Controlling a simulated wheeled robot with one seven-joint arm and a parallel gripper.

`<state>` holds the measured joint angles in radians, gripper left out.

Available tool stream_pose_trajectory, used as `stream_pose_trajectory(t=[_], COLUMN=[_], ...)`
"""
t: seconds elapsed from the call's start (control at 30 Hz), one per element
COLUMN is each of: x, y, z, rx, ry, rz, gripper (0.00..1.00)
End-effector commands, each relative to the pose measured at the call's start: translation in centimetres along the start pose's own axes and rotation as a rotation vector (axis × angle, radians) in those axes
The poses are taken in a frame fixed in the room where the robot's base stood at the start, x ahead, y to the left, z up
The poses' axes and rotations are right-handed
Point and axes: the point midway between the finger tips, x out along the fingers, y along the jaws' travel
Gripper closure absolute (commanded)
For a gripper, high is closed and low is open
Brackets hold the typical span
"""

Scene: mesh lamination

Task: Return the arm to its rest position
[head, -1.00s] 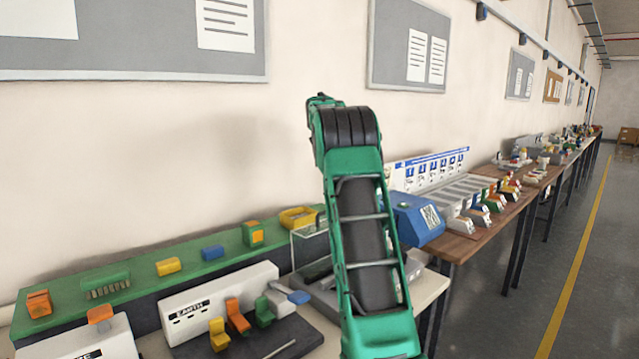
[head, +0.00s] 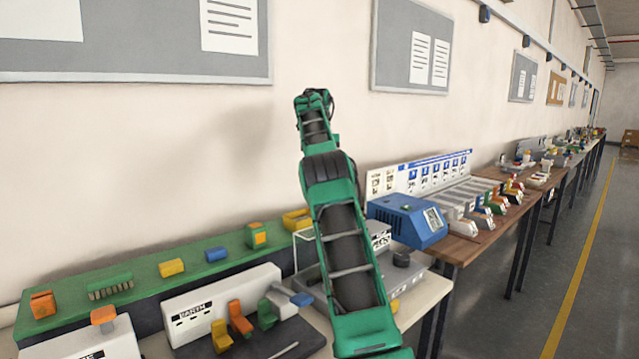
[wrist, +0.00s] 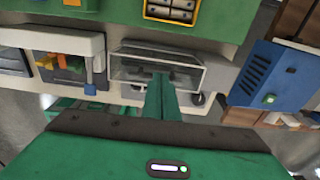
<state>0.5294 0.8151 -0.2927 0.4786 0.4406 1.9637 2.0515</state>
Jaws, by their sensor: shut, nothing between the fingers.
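My green arm rises from the bottom of the head view, in front of the table, and bends up toward the wall. Its far end is small there, and the fingers cannot be made out. In the wrist view my gripper (wrist: 162,98) shows as two green fingers pressed together, with nothing between them. They point toward a clear-sided box (wrist: 135,66) on the table below, apart from it as far as I can tell.
A blue machine (head: 408,221) stands right of the arm. A white labelled block (head: 205,302) and a green raised shelf (head: 130,268) with small coloured parts lie to the left. A wooden table (head: 470,247) with sorted parts runs back along the wall. The aisle floor (head: 545,290) is clear.

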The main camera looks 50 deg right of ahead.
Motion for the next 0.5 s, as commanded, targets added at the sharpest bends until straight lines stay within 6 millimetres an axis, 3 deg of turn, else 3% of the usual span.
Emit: stream_pose_trajectory(t=[0.5], x=[-0.45], y=[-0.05], z=[-0.15], rx=[-0.018], ry=[0.001], rz=[-0.003], gripper=[1.0])
